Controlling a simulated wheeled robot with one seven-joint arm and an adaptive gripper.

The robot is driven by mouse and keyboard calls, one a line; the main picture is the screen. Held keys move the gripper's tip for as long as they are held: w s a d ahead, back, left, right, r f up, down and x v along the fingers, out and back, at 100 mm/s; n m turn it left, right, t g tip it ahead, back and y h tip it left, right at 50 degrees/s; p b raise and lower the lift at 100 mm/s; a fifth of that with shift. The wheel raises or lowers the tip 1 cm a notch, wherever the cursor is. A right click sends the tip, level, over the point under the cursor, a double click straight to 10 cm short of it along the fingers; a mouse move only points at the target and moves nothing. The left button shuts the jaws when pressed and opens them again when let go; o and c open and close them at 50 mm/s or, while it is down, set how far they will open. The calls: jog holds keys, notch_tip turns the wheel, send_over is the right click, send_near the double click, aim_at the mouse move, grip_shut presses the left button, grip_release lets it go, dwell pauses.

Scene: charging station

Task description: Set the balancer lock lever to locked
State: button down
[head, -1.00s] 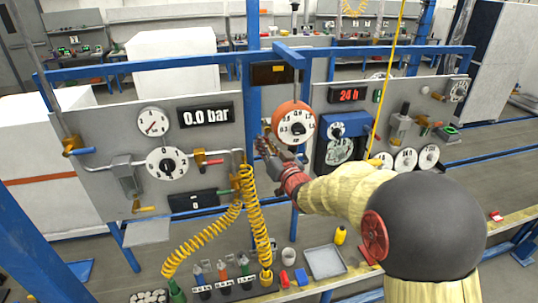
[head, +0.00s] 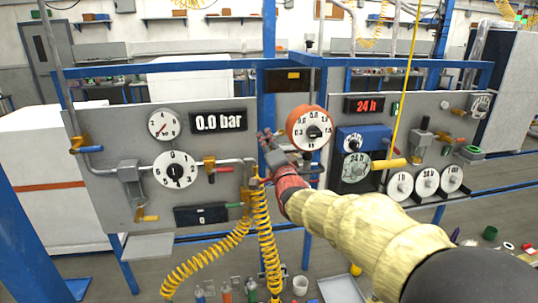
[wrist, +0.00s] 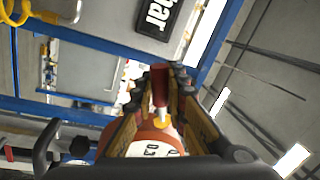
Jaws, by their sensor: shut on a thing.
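The balancer (head: 308,129) is a round orange-red drum with a white dial, hanging at the centre of the head view. My gripper (head: 270,143) is at its left side. In the wrist view, the lock lever (wrist: 160,84) is a red handle on a small yellow-orange pivot, next to the balancer's orange body (wrist: 150,143). My gripper's fingers (wrist: 168,82) stand on both sides of the red handle and are shut on it. In the head view the lever is mostly hidden by my gripper, and its setting cannot be read.
The left panel (head: 106,200) carries a pressure gauge, a 0.0 bar display (head: 219,121) and a selector dial. The right panel (head: 480,135) carries a 24 h display and several dials. Blue frame bars (head: 180,66) run behind. A yellow coiled hose (head: 266,235) hangs just below my gripper.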

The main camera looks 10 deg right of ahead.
jog(key=shift+a+r+m+h+b, duration=0.1)
jog(key=shift+r+m+h+b, duration=0.2)
jog(key=shift+m+b, duration=0.6)
jog(key=shift+a+r+m+h+b, duration=0.1)
jog(key=shift+r+m+h+b, duration=0.2)
jog(key=shift+m+b, duration=0.6)
jog(key=shift+r+m+h+b, duration=0.3)
jog(key=shift+m+b, duration=0.5)
jog(key=shift+m, duration=0.2)
jog(key=c, duration=2.1)
grip_release()
jog(key=shift+r, duration=0.1)
jog(key=s, duration=0.4)
jog(key=s+f, duration=0.1)
jog(key=s, duration=0.3)
jog(key=s+f, duration=0.1)
jog(key=s, duration=0.2)
jog(key=shift+s+f, duration=0.2)
jog(key=shift+s, duration=0.2)
